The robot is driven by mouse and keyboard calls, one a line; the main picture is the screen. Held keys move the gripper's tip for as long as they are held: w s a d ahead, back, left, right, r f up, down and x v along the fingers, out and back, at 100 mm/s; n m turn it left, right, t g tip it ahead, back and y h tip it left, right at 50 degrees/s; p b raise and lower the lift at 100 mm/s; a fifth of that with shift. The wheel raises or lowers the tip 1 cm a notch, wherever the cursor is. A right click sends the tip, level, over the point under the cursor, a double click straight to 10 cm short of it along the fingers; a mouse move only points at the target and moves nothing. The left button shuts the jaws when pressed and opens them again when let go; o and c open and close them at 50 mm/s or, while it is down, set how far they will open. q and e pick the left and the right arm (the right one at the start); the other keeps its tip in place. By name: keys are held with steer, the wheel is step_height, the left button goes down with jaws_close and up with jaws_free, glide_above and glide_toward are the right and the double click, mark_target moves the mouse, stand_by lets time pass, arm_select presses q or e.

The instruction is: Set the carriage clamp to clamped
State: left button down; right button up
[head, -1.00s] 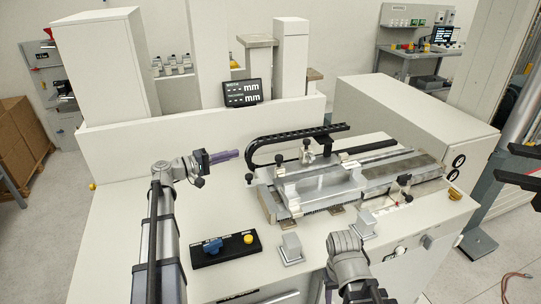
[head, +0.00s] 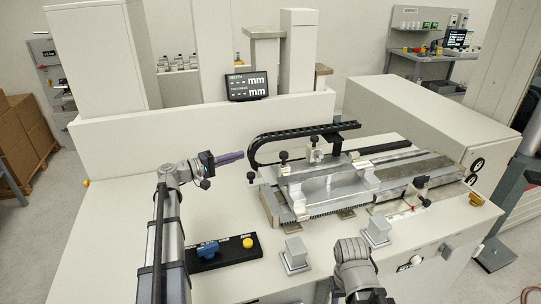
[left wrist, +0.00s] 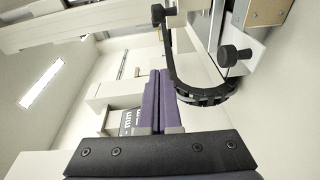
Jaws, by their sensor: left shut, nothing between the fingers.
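The metal carriage (head: 325,187) sits on a rail bed on the white bench, with black knobs (head: 284,157) along its back. I cannot tell which part is the carriage clamp. A black control panel (head: 228,256) at the front left carries a blue lever or knob (head: 208,250) and a yellow button (head: 249,243); its lettering is too small to read. My left gripper (head: 238,156) has purple fingers, shut and empty, above the bench left of the carriage. The fingers also show in the left wrist view (left wrist: 159,100). My right arm shows at the bottom; its gripper does not.
A black cable chain (head: 290,135) arches behind the carriage. A small display (head: 247,86) stands behind the bench. Two grey blocks (head: 295,252) (head: 377,231) stand at the front. The left part of the bench top is clear.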

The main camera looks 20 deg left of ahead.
mark_target(283, 158)
arm_select(q)
steer(key=w+d, duration=0.5)
steer(key=d, duration=0.5)
steer(key=shift+w+d+f, duration=0.2)
steer(key=s, duration=0.1)
steer(key=s+d, duration=0.2)
steer(key=shift+s+d, duration=0.25)
steer(key=shift+s, duration=0.1)
steer(key=shift+w+a, duration=0.1)
